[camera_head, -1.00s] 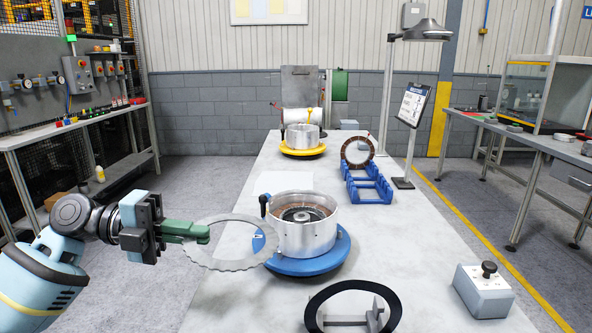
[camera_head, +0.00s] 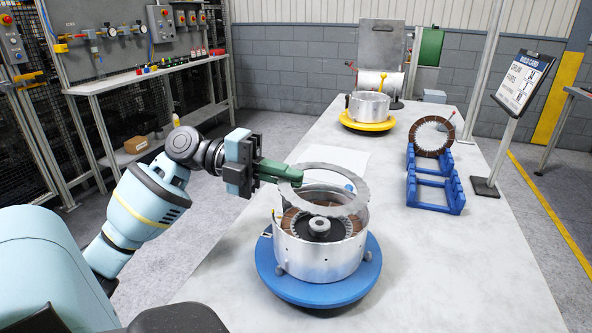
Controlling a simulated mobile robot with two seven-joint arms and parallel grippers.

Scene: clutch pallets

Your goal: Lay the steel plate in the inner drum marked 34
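The steel plate (camera_head: 359,192) is a thin grey toothed ring. My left gripper (camera_head: 293,176) is shut on its left edge and holds it nearly flat above the near silver drum (camera_head: 318,260). The plate is apart from the drum and a little toward its far side. The drum stands on a round blue base (camera_head: 315,291). Inside it show a dark hub (camera_head: 319,227) and a brown toothed ring (camera_head: 291,220); the plate hides part of the far rim. No readable 34 shows on the drum. My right gripper is out of view.
A second silver drum (camera_head: 369,104) stands on a yellow base (camera_head: 367,124) farther back. A blue rack (camera_head: 452,191) holds an upright brown ring (camera_head: 432,137) at the right. A card on a stand (camera_head: 520,83) is behind it. The table's (camera_head: 450,275) right front is clear.

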